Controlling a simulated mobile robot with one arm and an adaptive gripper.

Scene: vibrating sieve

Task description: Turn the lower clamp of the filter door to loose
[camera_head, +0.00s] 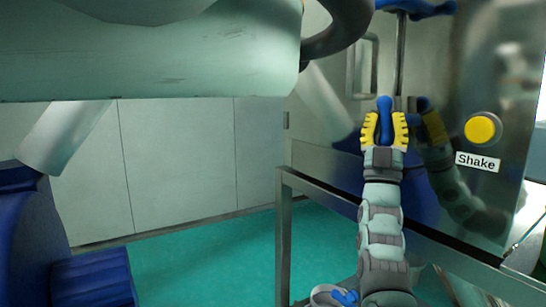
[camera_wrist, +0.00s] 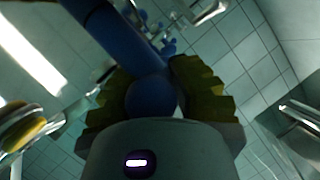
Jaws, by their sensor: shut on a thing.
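The lower clamp's blue handle (camera_head: 384,106) stands upright in front of the steel filter door in the head view. My gripper (camera_head: 385,127), with yellow ribbed fingers, comes up from below and is shut on this handle, one finger on each side. In the wrist view the blue handle (camera_wrist: 118,38) runs from the top left down to a round end between the yellow fingers of my gripper (camera_wrist: 152,95). The clamp's base is mostly hidden behind the fingers. The steel filter door (camera_head: 345,80) has a bar handle and mirrors my arm.
Another blue clamp (camera_head: 415,9) shows at the top edge. A yellow button (camera_head: 480,129) with a "Shake" label (camera_head: 478,162) is to the right. A metal frame rail (camera_head: 283,215) runs below the door. Green floor (camera_head: 200,258) is open at left.

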